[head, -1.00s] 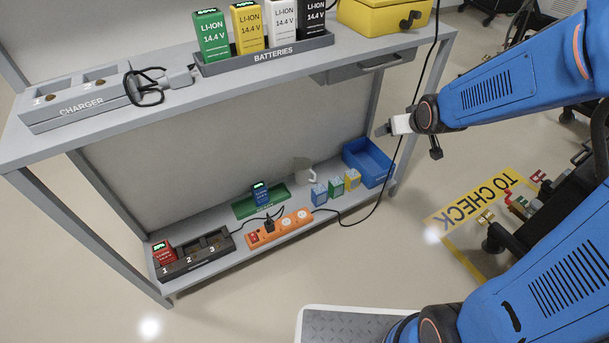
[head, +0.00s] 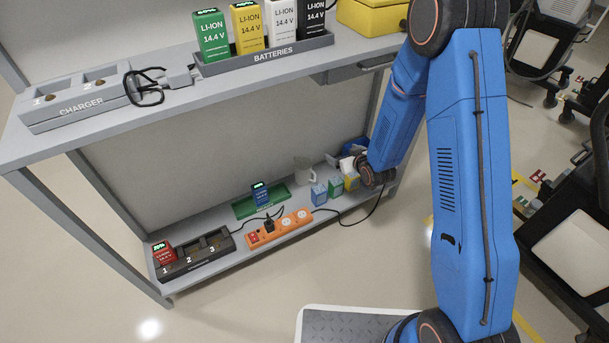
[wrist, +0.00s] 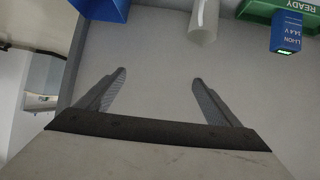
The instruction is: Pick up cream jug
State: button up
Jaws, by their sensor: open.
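The cream jug (head: 303,171) stands upright at the back of the lower shelf, between the green tray and the blue bin. It also shows at the top of the wrist view (wrist: 203,22), cut off by the frame edge. My gripper (wrist: 158,78) is open and empty, with its two fingers apart over bare shelf. The jug lies beyond the fingertips, a little to their right in the wrist view, and is not touched. In the head view my wrist and forearm hide most of my gripper at the shelf's right end.
The blue bin (wrist: 100,8) lies left of the jug in the wrist view. The green tray (head: 243,208) holds a blue battery (head: 260,194). Small blue, green and yellow blocks (head: 335,188) stand in front of the jug. The upper shelf (head: 110,118) overhangs. An orange power strip (head: 280,229) lies left.

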jog(key=s+a+f+y, duration=0.15)
jog(key=a+f, duration=0.25)
jog(key=f, duration=0.5)
jog(key=n+t+y, duration=0.1)
jog(key=y, duration=0.1)
send_near(307, 172)
jog(key=shift+h, duration=0.25)
jog(key=x, duration=0.6)
jog(key=shift+a+f, duration=0.1)
jog(key=shift+a, duration=0.3)
jog(key=shift+d+x, duration=0.2)
jog(key=shift+x, duration=2.8)
jog(key=shift+w, duration=0.1)
jog(key=c, duration=1.2)
